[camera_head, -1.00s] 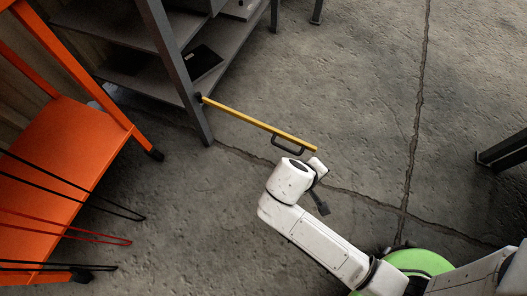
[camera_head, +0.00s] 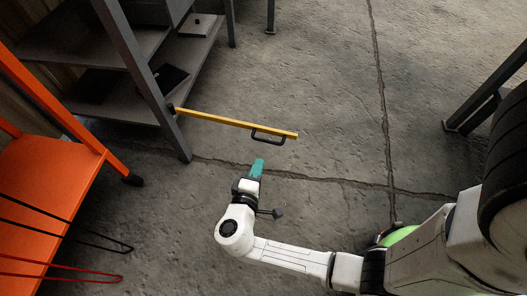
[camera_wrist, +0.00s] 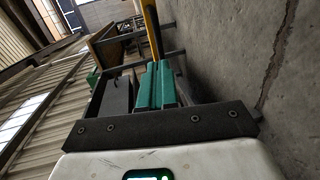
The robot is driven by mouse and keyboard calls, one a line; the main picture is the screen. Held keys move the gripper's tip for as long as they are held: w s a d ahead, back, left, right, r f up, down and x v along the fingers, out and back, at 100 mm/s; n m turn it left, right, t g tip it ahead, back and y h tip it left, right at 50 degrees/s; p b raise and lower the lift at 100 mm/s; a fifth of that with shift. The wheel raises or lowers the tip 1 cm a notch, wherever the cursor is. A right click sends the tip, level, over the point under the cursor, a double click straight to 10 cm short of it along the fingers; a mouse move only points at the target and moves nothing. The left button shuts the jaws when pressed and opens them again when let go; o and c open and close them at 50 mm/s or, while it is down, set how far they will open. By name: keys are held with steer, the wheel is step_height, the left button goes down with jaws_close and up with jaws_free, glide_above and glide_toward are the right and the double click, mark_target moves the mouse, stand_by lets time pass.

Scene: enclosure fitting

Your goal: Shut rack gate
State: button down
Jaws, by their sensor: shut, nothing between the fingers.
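The rack gate is a yellow bar (camera_head: 232,121) with a dark handle (camera_head: 268,136) near its free end. It is hinged at the post of the grey rack (camera_head: 140,75) and swings out over the floor, standing open. My gripper (camera_head: 257,167) has teal fingers, shut and empty, just below the bar and left of the handle in the head view, apart from it. In the wrist view, the teal fingers (camera_wrist: 157,85) lie side by side, with the yellow bar (camera_wrist: 152,28) beyond them at the top.
An orange shelf unit (camera_head: 50,190) with black and red wire hooks stands at the left. A dark object (camera_head: 170,78) lies on a rack shelf. A dark metal frame (camera_head: 480,105) and a black tyre (camera_head: 505,165) are at the right. The concrete floor between is clear.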

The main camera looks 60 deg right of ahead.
steer(key=b+x, duration=0.2)
steer(key=x, duration=0.5)
steer(key=shift+d, duration=0.3)
